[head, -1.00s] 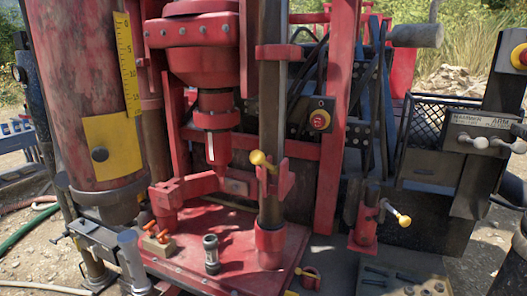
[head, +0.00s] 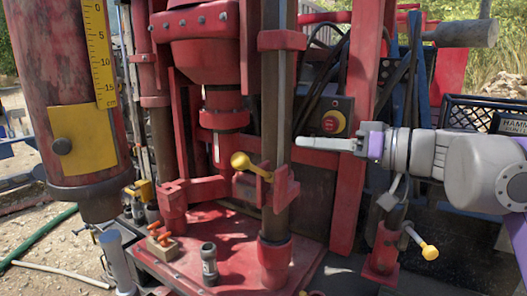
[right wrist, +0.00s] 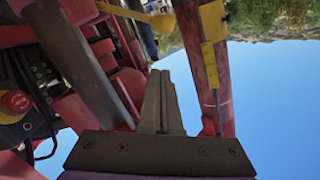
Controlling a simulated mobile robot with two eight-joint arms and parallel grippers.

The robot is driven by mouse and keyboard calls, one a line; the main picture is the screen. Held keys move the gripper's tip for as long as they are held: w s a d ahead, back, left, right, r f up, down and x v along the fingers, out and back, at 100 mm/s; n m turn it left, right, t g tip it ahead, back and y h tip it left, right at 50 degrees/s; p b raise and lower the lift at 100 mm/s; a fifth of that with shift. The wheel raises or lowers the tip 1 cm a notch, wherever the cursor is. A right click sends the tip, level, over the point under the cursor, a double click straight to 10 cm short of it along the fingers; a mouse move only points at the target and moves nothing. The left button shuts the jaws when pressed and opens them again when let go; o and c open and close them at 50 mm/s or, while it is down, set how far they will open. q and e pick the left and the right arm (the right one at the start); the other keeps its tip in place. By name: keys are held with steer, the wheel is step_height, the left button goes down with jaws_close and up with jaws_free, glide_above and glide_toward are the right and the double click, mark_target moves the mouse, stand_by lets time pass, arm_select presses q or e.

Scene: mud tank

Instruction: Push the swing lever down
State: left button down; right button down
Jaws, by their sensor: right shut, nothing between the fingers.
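A lever with a yellow knob (head: 241,162) sticks out to the left from a red bracket on the dark vertical post. Its arm slopes slightly down from the knob to the bracket. A yellow shape at the top of the right wrist view (right wrist: 162,22) seems to be this lever. My right gripper (head: 300,143) comes in from the right, shut and empty, its fingers pointing left. No contact shows. My left gripper is out of view.
A red stop button (head: 334,122) on a dark box is close behind my right fingers. Another yellow-knobbed lever (head: 429,252) stands lower right. A red cylinder (head: 70,110) with a yellow scale is at left. A small dark cylinder (head: 209,264) stands on the red base plate.

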steer(key=shift+w+r, duration=0.1)
steer(key=shift+r, duration=0.65)
glide_above(256, 169)
steer(key=s+d, duration=0.1)
steer(key=s, duration=0.2)
steer(key=f, duration=0.2)
steer(key=s+f, duration=0.1)
steer(key=f, duration=0.1)
steer(key=shift+a+f+b, duration=0.1)
steer(key=shift+a+b, duration=0.25)
steer(key=shift+b, duration=0.05)
steer(key=shift+s, duration=0.15)
